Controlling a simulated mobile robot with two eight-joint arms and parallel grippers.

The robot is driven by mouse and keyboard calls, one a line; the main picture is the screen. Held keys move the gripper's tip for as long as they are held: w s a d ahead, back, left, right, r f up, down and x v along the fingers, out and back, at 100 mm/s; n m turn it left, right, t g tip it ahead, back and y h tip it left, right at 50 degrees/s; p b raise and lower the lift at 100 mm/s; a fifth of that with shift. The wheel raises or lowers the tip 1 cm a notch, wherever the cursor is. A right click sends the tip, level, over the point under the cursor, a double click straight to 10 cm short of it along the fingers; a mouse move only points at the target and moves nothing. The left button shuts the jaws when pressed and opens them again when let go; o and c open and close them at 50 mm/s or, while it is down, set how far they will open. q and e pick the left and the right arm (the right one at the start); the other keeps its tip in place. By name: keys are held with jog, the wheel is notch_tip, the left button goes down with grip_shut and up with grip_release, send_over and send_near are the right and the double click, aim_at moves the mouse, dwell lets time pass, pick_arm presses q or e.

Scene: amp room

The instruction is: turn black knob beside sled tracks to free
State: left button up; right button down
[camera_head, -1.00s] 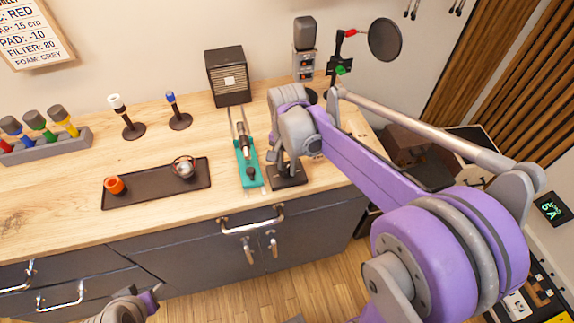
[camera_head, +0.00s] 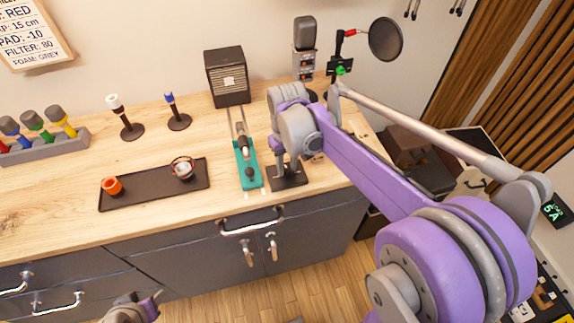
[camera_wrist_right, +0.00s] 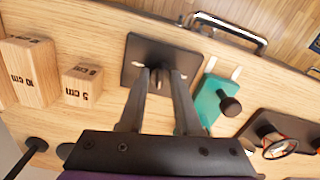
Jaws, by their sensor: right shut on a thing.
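My right gripper (camera_wrist_right: 161,75) points down over this plate, shut on a small dark knob there (camera_wrist_right: 158,82), mostly hidden by the fingers. The knob's setting is not readable. My left gripper (camera_head: 140,308) is low at the bottom edge, away from the counter.
A black box (camera_head: 227,78) and a microphone (camera_head: 304,34) stand behind. Wooden blocks (camera_wrist_right: 82,84) sit close beside the plate. The counter's front edge is near.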

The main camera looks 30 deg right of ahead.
aim_at(287, 168)
jog(key=n, duration=0.4)
jog(key=shift+n, duration=0.3)
jog(key=n, duration=0.3)
jog(key=shift+n, duration=0.3)
jog(key=n, duration=0.3)
jog(key=shift+n, duration=0.3)
jog(key=shift+n+b, duration=0.3)
jog(key=shift+n, duration=1.6)
jog(key=c, duration=0.6)
grip_release()
notch_tip(287, 168, up, 11)
jog(key=shift+p, duration=0.35)
